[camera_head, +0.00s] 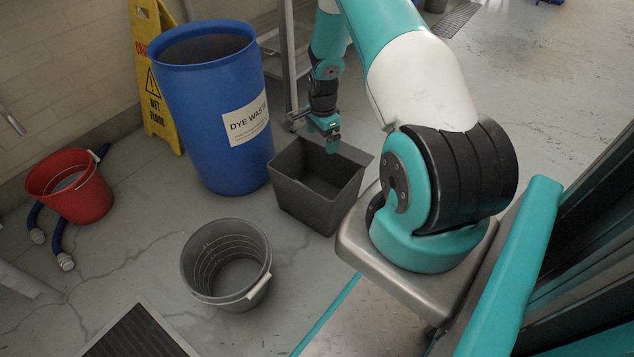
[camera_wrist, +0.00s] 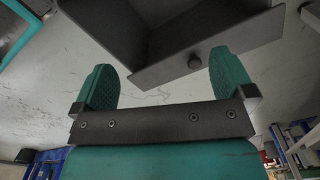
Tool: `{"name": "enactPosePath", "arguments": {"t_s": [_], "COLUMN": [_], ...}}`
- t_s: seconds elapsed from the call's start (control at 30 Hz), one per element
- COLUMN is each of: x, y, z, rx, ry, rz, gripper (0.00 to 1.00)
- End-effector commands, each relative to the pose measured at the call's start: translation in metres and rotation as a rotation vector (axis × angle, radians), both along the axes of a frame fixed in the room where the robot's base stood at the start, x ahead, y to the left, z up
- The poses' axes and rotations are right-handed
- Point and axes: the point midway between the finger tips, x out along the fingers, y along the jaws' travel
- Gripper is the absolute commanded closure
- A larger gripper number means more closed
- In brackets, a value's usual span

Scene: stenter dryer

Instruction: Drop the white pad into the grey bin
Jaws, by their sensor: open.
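The grey bin (camera_head: 290,197), square and open-topped, stands on the floor right of the blue drum. My gripper (camera_head: 330,142) is over its far right rim in the head view. In the wrist view, my gripper (camera_wrist: 164,78) has its two teal fingers wide apart with nothing held between them. A dark grey bin wall (camera_wrist: 240,40) lies beyond the fingertips. A small dark round piece (camera_wrist: 194,62) shows against that wall; I cannot tell what it is. I see no white pad in either view, and much of the bin's floor is in shadow.
A blue drum marked DYE WASTE (camera_head: 205,120) stands close to the left of the bin. A round grey bucket (camera_head: 228,262) is in front, a red bucket (camera_head: 78,195) at far left. A yellow wet-floor sign (camera_head: 150,70) and a metal rack (camera_head: 287,60) stand behind.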

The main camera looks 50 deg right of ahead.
Motion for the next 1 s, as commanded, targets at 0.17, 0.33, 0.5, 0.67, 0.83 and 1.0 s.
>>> {"name": "enactPosePath", "arguments": {"t_s": [0.17,0.33,0.5,0.67,0.83,1.0], "x": [0.0,0.0,0.0,0.0,0.0,0.0], "y": [0.0,0.0,0.0,0.0,0.0,0.0], "z": [0.055,0.095,0.121,0.132,0.133,0.133], "rx": [-0.002,-0.001,0.0,0.0,0.0,0.0], "ry": [-0.003,-0.002,-0.001,0.0,0.0,0.0], "rz": [0.0,0.0,0.0,0.0,0.0,0.0], "gripper": [0.0,0.0,0.0,0.0,0.0,0.0]}}
